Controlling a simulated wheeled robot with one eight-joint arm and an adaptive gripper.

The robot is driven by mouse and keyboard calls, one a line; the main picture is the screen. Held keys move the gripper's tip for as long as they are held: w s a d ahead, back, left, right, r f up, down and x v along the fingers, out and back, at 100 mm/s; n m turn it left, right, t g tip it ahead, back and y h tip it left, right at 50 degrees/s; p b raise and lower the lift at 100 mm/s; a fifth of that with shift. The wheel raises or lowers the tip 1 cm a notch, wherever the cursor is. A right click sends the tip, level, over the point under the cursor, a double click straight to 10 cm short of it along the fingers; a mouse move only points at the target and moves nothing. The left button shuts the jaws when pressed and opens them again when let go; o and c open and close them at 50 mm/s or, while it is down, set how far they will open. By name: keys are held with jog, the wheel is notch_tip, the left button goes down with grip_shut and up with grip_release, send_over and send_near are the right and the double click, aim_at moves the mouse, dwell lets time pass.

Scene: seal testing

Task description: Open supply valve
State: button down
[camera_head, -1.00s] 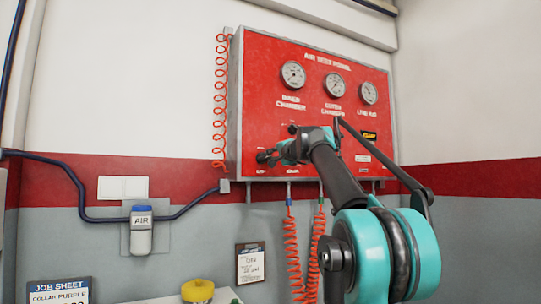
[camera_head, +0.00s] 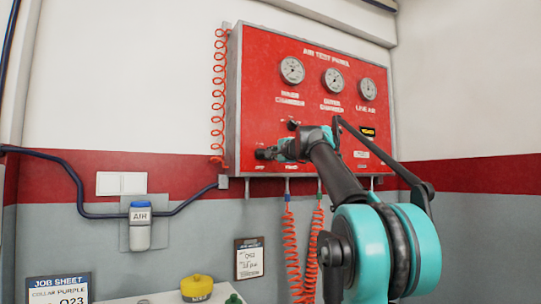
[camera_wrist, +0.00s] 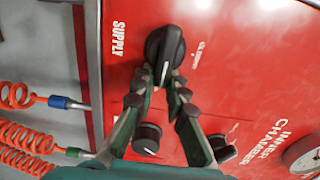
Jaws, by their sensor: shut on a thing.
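The supply valve is a black knob (camera_wrist: 165,48) on the red panel, next to the white word SUPPLY in the wrist view. My gripper (camera_wrist: 160,88) has its two fingers on either side of the knob's narrow grip and is shut on it.
The red air test panel (camera_head: 258,90) carries three round gauges along its upper part. Two more black knobs (camera_wrist: 147,138) sit near my fingers in the wrist view. Orange coiled hoses (camera_head: 291,250) hang below the panel. A yellow object (camera_head: 196,287) stands on the bench.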

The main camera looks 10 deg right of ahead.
jog(key=shift+a, duration=0.1)
jog(key=c, duration=1.5)
grip_release()
jog(key=shift+c, duration=0.2)
jog(key=v, duration=1.2)
